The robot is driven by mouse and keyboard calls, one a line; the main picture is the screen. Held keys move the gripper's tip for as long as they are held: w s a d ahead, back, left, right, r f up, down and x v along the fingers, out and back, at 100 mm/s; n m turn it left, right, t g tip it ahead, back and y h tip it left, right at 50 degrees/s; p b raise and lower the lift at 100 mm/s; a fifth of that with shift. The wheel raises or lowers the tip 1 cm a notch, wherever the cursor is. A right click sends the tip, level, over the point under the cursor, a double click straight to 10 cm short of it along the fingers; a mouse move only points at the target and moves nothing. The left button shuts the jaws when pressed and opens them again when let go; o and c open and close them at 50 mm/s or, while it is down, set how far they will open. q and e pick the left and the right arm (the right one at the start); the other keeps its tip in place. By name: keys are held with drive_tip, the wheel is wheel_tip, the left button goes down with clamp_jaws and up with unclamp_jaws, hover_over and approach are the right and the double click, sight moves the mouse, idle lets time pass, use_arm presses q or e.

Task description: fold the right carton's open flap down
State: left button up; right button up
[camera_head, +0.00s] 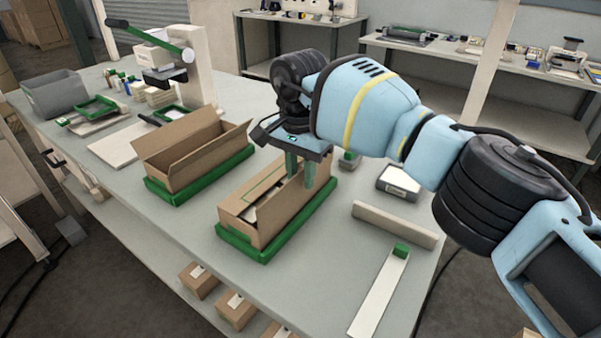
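The right carton (238,229) is a brown cardboard box in a green tray (247,250) near the middle of the table. Its inside partly shows from above, with something dark and pale in it. My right gripper (301,172) points down at the carton's far right side. Its two green fingers are apart, with brown cardboard showing between and around them. I cannot tell whether they touch the flap, which the gripper partly hides. The left carton (177,169) stands in its own green tray (183,192) with flaps raised. My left gripper is not in view.
A lever press (196,60) and a grey bin (56,95) stand at the back left. A beige bar (395,224), a white strip with a green block (379,295) and a small labelled device (398,184) lie right of the carton. The front left table is clear.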

sight(301, 170)
wheel_tip(301, 170, up, 8)
drive_tip(key=shift+f+b, duration=0.25)
drive_tip(key=shift+b, duration=0.05)
idle(0.3)
